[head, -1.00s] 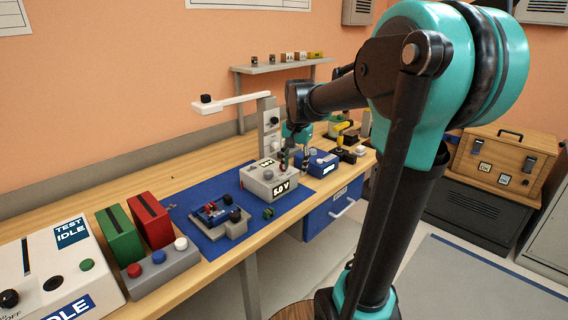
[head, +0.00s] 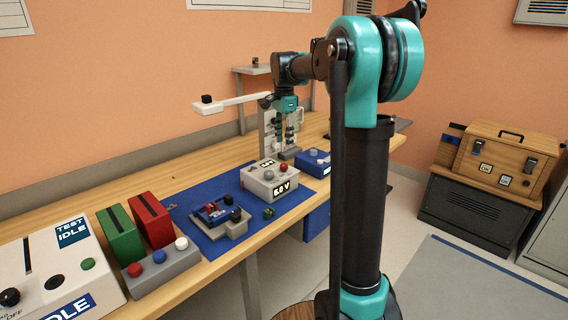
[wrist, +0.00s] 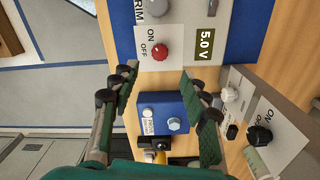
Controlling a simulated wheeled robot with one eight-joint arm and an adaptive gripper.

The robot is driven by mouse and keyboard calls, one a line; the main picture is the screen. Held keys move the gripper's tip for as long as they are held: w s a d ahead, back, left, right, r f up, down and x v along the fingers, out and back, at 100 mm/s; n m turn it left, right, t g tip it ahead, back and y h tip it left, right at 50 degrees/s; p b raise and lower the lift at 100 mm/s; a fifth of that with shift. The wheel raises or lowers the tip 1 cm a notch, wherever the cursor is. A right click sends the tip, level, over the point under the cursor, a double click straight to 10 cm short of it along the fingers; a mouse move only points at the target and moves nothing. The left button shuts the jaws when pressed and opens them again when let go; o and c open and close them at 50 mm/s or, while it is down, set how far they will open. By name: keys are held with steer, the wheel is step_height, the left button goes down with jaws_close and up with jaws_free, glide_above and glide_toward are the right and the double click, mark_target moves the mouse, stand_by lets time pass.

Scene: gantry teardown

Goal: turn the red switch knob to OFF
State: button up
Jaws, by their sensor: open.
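The red switch knob (wrist: 161,50) sits on the grey power box with the "5.0 V" display (wrist: 175,20) in the wrist view. A white plate beside the knob carries the words ON and OFF; which one the knob points to I cannot tell. In the head view the red knob (head: 284,168) is on top of the grey box (head: 262,186), at its right. My gripper (wrist: 160,78) is open and empty. Its fingertips lie to either side below the knob in the wrist view, apart from it. In the head view my gripper (head: 287,146) hangs above and behind the box.
A blue box (wrist: 165,112) with a pale button lies between my fingers in the wrist view. A grey unit with a black ON knob (wrist: 260,136) is at the right. In the head view a blue mat (head: 205,240) holds a small fixture (head: 222,216).

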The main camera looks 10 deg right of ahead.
mark_target(284, 164)
step_height(284, 164, down, 10)
steer(key=shift+r, duration=0.1)
stand_by(0.4)
jaws_close()
